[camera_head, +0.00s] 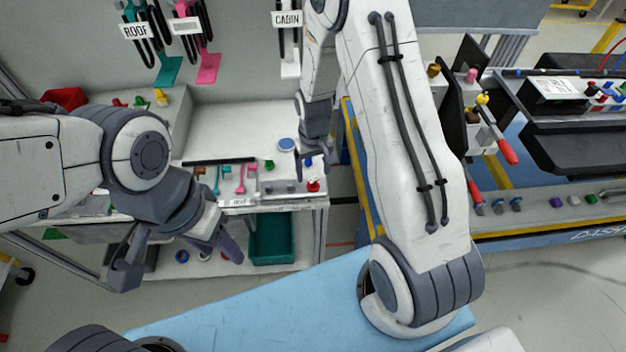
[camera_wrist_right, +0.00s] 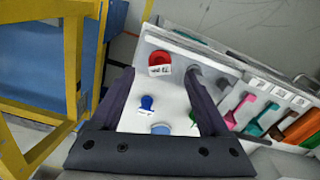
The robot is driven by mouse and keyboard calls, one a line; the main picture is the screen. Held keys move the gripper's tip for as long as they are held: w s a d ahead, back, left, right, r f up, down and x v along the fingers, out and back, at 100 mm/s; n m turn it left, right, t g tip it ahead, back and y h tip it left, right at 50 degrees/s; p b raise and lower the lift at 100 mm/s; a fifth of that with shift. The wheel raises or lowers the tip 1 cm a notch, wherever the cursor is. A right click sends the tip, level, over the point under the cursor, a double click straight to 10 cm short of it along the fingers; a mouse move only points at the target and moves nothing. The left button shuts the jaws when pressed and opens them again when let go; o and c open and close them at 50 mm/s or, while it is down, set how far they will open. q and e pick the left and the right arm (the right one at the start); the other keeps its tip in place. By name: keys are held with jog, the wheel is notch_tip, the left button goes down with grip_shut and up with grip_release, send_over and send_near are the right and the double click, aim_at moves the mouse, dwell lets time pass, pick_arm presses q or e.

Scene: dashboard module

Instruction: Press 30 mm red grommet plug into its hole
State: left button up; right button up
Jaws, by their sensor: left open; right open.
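A red plug (camera_head: 313,185) stands at the front right corner of the white parts table, by a small white label. It also shows in the right wrist view (camera_wrist_right: 158,58), near the ends of my right fingers and apart from them. My right gripper (camera_head: 313,167) points down over that corner, open and empty; in the wrist view (camera_wrist_right: 160,75) its two fingers spread on either side of the red plug. My left gripper (camera_head: 178,256) is open and empty in front of the table. The dashboard module (camera_head: 580,148) stands at the right; I cannot tell which hole fits the plug.
A blue plug (camera_wrist_right: 147,102) and a blue disc (camera_head: 286,144) lie near the red plug. Pink and teal parts (camera_wrist_right: 240,108) lie along the table's labelled front strip. A teal bin (camera_head: 272,240) sits on the lower shelf. A yellow frame (camera_wrist_right: 72,60) stands beside the table.

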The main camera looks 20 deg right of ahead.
aim_at(313, 180)
notch_tip(313, 180, up, 5)
jog(key=shift+r, duration=0.1)
dwell(0.3)
